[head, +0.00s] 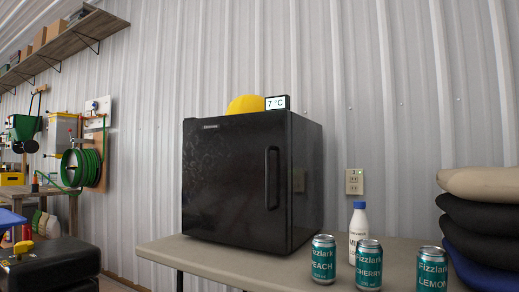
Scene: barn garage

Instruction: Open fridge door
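The small black fridge (238,180) stands on a table in the middle of the head view. Its door is shut and faces me, turned slightly to the left. A vertical black handle (272,178) is on the right side of the door. Neither of my grippers is in the head view.
Stacked cushions (484,222) are at the right. A yellow object and a display (277,103) sit on the fridge.

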